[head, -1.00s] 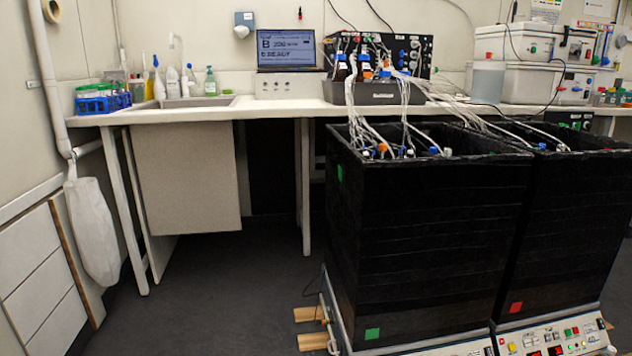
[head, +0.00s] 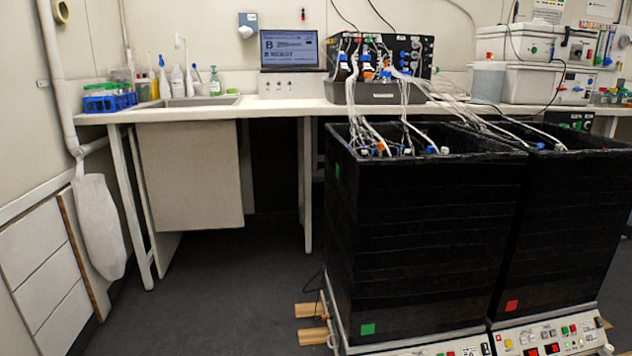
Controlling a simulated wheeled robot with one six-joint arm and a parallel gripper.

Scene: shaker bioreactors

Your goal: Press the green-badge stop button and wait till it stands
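A small green and a red spot show there, but I cannot tell which is the stop button. The red-badge shaker, the right black box (head: 575,230), has a red square (head: 512,305) and a panel (head: 550,338) with lit red displays. My gripper is not in view.
A laptop (head: 289,50) on the bench (head: 290,107) shows two lines, the lower reading "B READY". Tubes run from bottles on the bench into both boxes. Wooden blocks (head: 312,336) lie left of the green-badge shaker. The dark floor (head: 220,290) to the left is clear.

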